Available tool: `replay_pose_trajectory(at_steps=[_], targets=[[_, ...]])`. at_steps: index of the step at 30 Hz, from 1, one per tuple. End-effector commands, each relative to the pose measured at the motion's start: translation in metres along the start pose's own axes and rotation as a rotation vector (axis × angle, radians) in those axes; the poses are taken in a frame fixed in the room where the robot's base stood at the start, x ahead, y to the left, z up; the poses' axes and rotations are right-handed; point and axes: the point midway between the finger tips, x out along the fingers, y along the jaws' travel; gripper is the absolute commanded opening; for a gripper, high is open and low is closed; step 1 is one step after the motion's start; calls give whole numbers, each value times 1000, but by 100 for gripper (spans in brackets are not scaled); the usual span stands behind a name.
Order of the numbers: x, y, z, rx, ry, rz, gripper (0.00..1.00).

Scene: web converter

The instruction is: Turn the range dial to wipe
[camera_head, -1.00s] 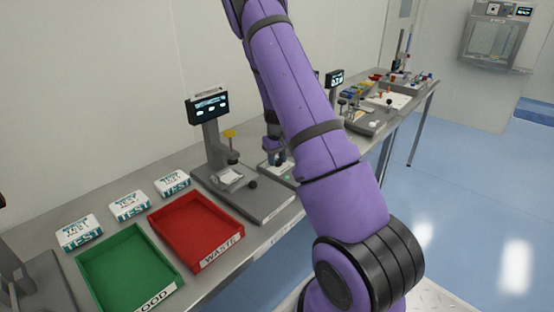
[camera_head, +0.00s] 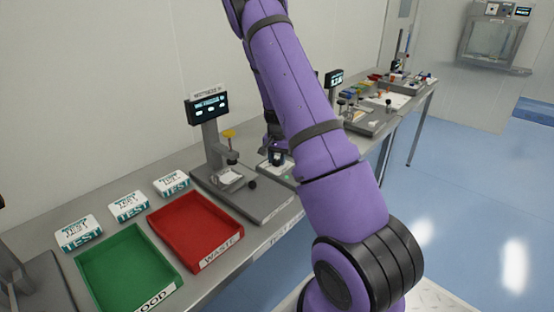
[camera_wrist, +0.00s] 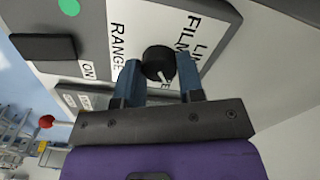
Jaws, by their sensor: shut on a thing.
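The range dial (camera_wrist: 158,62) is a round black knob with a white pointer line, on a grey panel (camera_wrist: 215,22) in the wrist view. The words RANGE and FILM show beside it, with other lettering partly covered by a finger. My gripper (camera_wrist: 158,78) has its two blue-grey fingers on either side of the dial and is shut on it. The pointer slants toward the lower right of the picture. In the head view my gripper (camera_head: 276,157) is small and partly behind my purple arm, and the dial cannot be made out there.
A black switch (camera_wrist: 44,48) marked ON and a green button (camera_wrist: 69,6) are on the same panel. In the head view a red WASTE tray (camera_head: 196,232), a green tray (camera_head: 128,270) and a test stand (camera_head: 215,150) stand left of my arm.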

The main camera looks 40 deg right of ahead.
Motion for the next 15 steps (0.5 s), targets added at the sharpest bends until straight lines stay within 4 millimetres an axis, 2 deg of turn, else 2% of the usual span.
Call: replay_pose_trajectory(at_steps=[15], targets=[[0,0,1,100,-2,0,12]])
